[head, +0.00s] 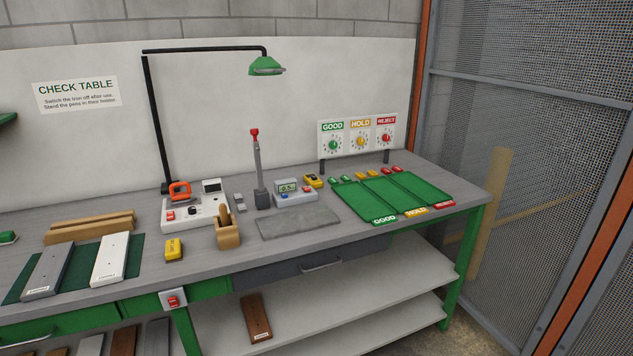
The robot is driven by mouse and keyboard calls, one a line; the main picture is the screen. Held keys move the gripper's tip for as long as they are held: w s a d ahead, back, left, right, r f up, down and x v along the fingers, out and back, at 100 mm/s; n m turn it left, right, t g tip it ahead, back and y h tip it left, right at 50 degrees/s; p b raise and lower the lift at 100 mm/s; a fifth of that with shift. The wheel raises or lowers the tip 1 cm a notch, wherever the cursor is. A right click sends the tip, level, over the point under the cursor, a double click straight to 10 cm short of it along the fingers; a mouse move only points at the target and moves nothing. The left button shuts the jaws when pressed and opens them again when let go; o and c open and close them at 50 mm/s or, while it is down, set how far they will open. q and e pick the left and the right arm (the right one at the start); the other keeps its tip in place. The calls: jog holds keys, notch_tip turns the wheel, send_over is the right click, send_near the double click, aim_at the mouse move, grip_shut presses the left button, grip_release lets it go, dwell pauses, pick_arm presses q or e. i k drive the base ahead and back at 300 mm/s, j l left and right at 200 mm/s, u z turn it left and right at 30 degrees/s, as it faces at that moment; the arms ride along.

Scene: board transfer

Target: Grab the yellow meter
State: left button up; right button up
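Two yellow things lie on the grey workbench (349,207). A small yellow block-shaped item (173,250) with dark markings on top lies near the front edge, left of a wooden holder. A smaller yellow and black item (313,181) sits further back, right of a grey device with a display. Both are too small to tell for certain which is the meter. Neither of my grippers is in view.
The wooden holder (228,236), display device (295,192), white iron station (194,211) and upright red-topped tool (257,170) crowd the middle. A grey slab (299,222) lies in front. Green sorting mats (366,202) lie right; boards (110,256) lie left.

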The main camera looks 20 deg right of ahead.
aim_at(318, 183)
jog(key=i+l, duration=0.1)
jog(key=l, duration=0.3)
jog(key=i+l+z, duration=0.15)
jog(key=l, duration=0.25)
jog(key=i+l, duration=0.15)
jog(key=l, duration=0.25)
jog(key=i+l+z, duration=0.1)
jog(key=l, duration=0.3)
jog(key=i+l, duration=0.2)
jog(key=l, duration=0.2)
jog(key=z, duration=0.05)
